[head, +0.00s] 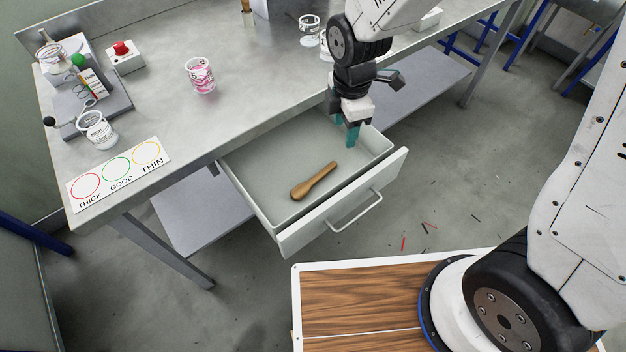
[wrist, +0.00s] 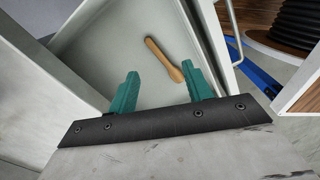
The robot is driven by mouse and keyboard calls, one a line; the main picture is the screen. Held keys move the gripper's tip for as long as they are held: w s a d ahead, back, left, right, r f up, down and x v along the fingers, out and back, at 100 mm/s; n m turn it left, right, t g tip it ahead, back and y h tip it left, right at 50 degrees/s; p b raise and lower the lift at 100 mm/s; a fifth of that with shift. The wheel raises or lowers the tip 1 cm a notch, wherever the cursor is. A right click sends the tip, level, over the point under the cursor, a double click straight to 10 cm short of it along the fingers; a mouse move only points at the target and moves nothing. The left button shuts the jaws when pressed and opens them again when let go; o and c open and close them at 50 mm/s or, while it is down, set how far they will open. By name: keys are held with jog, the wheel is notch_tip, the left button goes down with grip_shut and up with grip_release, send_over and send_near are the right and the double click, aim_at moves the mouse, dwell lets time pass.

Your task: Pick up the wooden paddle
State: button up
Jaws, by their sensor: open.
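My gripper (head: 343,126) has teal fingers and is above the back right part of the drawer, apart from the paddle. In the wrist view my gripper (wrist: 161,88) is open, with nothing between its fingers.
The drawer's front panel and handle (head: 355,211) stand out from the grey bench (head: 250,95). On the bench are a pink-stained cup (head: 200,75), a white cup (head: 97,130), a red button box (head: 125,57) and a THICK/GOOD/THIN card (head: 118,172). Only the paddle shows inside the drawer.

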aim_at(319, 175)
jog(key=a+f+n, duration=0.1)
jog(key=f, duration=0.1)
jog(key=a+f+n, duration=0.2)
jog(key=f, duration=0.1)
jog(key=a+f+n, duration=0.1)
jog(key=f+n, duration=0.1)
jog(key=f, duration=0.1)
jog(key=shift+a+f, duration=0.2)
jog(key=shift+a, duration=0.1)
jog(key=f, duration=0.8)
jog(key=shift+s+a, duration=0.1)
jog(key=shift+a, duration=0.15)
jog(key=c, duration=1.1)
